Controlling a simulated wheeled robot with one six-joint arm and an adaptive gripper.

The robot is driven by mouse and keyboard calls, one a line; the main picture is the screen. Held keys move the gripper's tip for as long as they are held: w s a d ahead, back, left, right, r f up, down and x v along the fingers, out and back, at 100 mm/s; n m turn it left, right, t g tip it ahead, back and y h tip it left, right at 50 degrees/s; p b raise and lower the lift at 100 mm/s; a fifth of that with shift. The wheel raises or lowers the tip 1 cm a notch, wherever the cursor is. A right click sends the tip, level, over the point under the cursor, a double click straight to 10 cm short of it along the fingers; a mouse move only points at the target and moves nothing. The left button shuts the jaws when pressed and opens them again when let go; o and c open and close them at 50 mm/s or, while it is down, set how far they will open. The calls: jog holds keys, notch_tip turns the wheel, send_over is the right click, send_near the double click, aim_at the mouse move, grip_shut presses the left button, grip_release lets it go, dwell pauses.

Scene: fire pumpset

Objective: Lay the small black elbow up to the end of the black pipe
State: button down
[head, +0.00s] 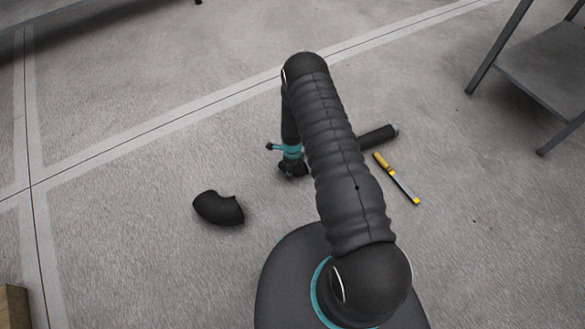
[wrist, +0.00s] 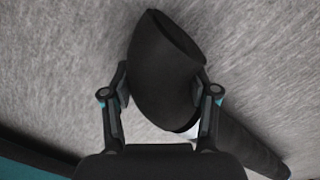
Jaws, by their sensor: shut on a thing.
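The small black elbow (wrist: 160,55) is between the two fingers of my gripper (wrist: 163,85) in the wrist view, with one open end facing up and right. My gripper is shut on it. The black pipe (wrist: 245,148) lies on the floor at the lower right of that view. Its pale end (wrist: 186,131) shows close to the elbow's lower part, partly behind the right finger; I cannot tell whether they touch. In the head view, my arm hides part of the pipe (head: 378,137), and my gripper (head: 292,170) is low near the floor. The held elbow is not clear there.
A larger black elbow (head: 218,209) lies on the floor at left. A yellow-handled tool (head: 397,180) lies right of my arm, near the pipe. A grey metal table (head: 545,75) stands at upper right. The floor between the larger elbow and my gripper is clear.

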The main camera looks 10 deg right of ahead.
jog(key=shift+f, duration=0.15)
jog(key=shift+c, duration=1.5)
grip_release()
